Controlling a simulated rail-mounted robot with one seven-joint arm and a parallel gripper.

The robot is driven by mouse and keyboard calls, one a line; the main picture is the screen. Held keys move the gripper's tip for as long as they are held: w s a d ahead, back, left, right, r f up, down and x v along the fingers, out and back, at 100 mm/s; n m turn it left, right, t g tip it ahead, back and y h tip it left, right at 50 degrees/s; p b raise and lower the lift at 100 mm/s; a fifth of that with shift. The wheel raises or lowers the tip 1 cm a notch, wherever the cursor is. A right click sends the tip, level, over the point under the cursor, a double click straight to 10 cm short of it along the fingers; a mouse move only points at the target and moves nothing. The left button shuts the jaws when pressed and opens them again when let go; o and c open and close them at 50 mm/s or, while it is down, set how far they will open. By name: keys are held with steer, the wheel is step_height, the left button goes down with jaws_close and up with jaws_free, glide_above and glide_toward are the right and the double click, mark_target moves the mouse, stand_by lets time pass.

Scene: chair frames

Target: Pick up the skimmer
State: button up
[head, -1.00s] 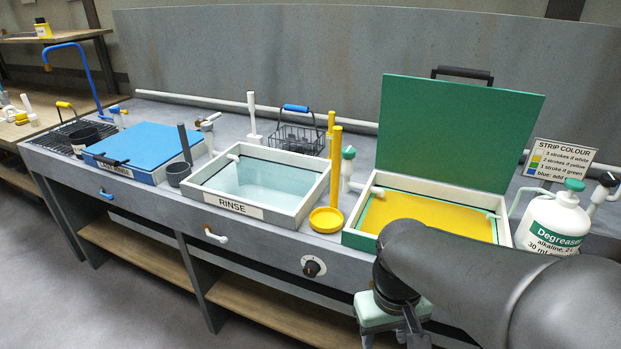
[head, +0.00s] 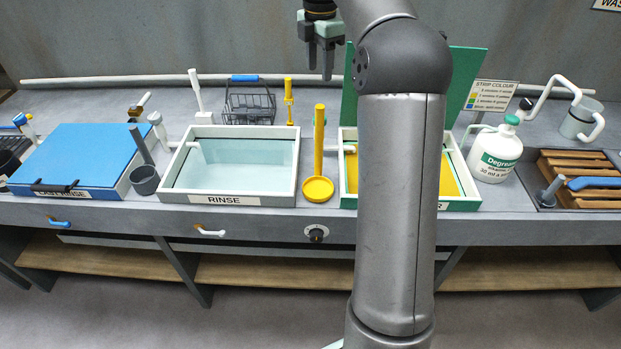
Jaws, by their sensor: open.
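The yellow skimmer (head: 318,188) stands on the counter between the rinse tank and the green tank. Its round shallow pan is at the counter's front and its long handle (head: 319,135) rises upright from it. My gripper (head: 320,68) is open and empty, fingers pointing down. In the picture it is above the skimmer handle's top, with a clear gap; its exact depth is hard to tell. My arm hides much of the green tank and its raised lid.
The rinse tank (head: 284,199) is left of the skimmer, and the green tank (head: 460,204) right. A second yellow upright tool (head: 288,100) and a wire basket (head: 248,106) stand behind. A white degreaser jug (head: 495,155) and a wooden rack (head: 578,165) are further right.

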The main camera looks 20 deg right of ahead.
mark_target(320, 120)
step_height(320, 120, down, 10)
steer(key=shift+f, duration=0.1)
steer(key=shift+s+d+f+p, duration=0.1)
steer(key=shift+f+p, duration=0.35)
steer(key=shift+f, duration=0.85)
steer(key=shift+s+d+f+p, duration=0.1)
steer(key=shift+f+p, duration=0.3)
steer(key=shift+f, duration=0.9)
jaws_close()
